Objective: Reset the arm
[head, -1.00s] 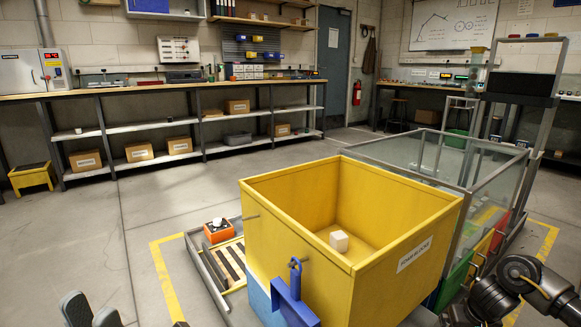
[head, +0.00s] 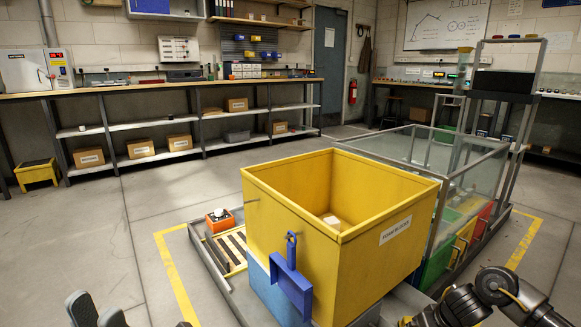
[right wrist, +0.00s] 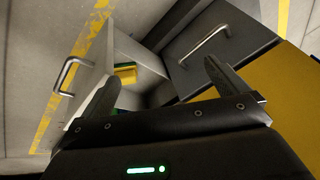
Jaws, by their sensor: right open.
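A blue bracket (head: 291,280) hangs on the bin's near side. My left gripper (head: 97,312) is at the bottom left, fingers apart, empty, away from the bin. My right gripper (right wrist: 160,80) is open and empty in the right wrist view, in front of grey panels; its fingers cannot be made out in the head view.
A glass-walled enclosure (head: 470,180) stands behind and right of the bin. In the right wrist view, metal handles (right wrist: 68,76) and a yellow panel (right wrist: 270,95) lie close to the fingers. Floor at left (head: 80,230) is clear; a workbench (head: 170,88) lines the back wall.

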